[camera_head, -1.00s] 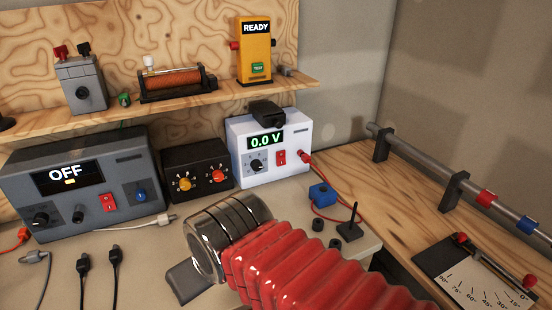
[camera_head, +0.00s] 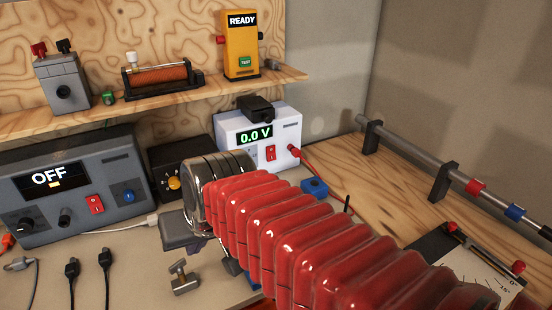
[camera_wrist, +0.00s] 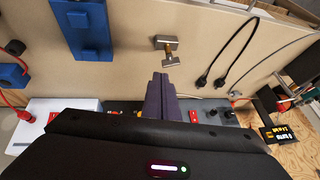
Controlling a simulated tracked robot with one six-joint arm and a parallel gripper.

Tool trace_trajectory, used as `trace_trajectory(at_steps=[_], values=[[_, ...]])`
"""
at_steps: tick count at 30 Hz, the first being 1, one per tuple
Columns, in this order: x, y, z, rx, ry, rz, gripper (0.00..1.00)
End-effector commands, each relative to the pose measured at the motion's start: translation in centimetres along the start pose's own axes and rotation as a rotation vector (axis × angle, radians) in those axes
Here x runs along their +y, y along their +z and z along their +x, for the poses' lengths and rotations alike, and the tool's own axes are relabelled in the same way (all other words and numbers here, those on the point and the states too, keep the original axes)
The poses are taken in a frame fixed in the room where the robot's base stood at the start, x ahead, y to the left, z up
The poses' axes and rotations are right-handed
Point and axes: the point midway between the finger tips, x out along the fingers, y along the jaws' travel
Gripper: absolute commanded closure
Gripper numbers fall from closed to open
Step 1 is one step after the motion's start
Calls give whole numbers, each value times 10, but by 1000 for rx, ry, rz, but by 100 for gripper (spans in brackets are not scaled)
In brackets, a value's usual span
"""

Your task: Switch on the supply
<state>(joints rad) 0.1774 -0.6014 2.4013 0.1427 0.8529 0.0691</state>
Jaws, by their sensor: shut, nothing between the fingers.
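A grey supply box (camera_head: 120,172) stands at the left of the bench. In the head view my arm mostly hides the fingers.
A small metal T-shaped piece (camera_head: 184,280) and black-plugged cables (camera_head: 72,270) lie in front. A blue block (camera_head: 314,187) with a red lead is at right.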

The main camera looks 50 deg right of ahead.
Motion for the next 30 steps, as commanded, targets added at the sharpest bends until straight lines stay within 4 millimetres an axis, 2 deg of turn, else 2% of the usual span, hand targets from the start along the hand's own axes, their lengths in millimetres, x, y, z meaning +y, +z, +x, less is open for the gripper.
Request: trace_trajectory(at_steps=[1,8,14,17,21,27,30], values=[[9,-14,4,3,0,76,100],[51,-74,18,41,-21,406,100],[108,-122,30,96,-38,696,100],[143,-142,35,128,-46,842,100],[200,-166,40,184,-57,1047,100],[289,-186,44,274,-74,1322,100],[322,-188,44,309,-81,1418,100]])
